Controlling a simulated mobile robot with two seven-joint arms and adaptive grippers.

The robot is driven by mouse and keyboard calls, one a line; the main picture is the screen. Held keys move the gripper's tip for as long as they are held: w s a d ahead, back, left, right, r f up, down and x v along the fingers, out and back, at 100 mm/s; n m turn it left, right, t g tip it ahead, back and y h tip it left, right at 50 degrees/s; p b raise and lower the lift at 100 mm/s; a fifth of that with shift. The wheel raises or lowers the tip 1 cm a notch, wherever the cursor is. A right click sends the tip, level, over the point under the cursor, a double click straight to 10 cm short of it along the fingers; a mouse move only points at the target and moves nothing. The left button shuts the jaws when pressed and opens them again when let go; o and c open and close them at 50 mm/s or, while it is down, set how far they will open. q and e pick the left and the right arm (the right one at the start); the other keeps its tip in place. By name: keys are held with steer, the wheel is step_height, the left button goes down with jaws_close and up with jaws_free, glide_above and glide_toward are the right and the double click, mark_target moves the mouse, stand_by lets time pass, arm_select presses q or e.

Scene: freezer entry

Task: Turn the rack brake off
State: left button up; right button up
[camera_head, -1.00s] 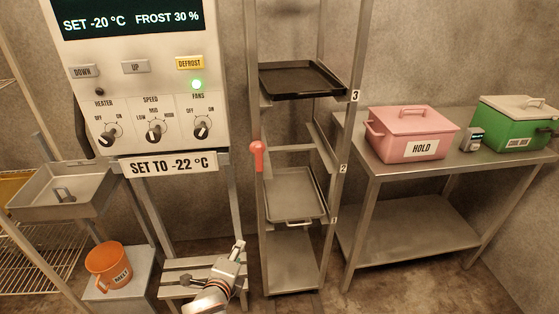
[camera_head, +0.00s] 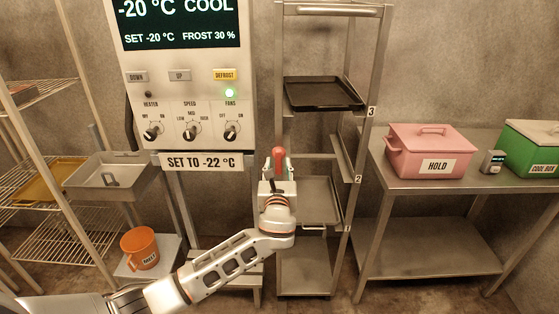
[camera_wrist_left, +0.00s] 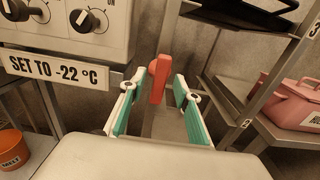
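The red brake lever (camera_head: 279,154) sits on the left post of the metal rack (camera_head: 332,10), below the black tray. Its lower part is hidden behind my left gripper in the head view. My left gripper (camera_head: 278,184) is in front of it, seen from behind. In the left wrist view the red lever (camera_wrist_left: 158,80) stands roughly upright between the two teal-padded fingers of the left gripper (camera_wrist_left: 156,92). The fingers are spread, with gaps on both sides of the lever. My right gripper is not in view.
The control panel (camera_head: 189,100) with its "SET TO -22 °C" sign (camera_head: 202,162) is close left of the lever. A black tray (camera_head: 322,94) is on the rack. A steel table (camera_head: 440,184) with a pink box (camera_head: 431,150) stands to the right. An orange mug (camera_head: 139,247) is low left.

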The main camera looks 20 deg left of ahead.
mark_target(278, 162)
arm_select(q)
steer(key=shift+x, duration=1.15)
steer(key=shift+w+a, duration=0.15)
steer(key=shift+w, duration=0.4)
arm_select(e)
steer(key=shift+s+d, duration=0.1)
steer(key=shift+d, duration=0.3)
arm_select(q)
jaws_close()
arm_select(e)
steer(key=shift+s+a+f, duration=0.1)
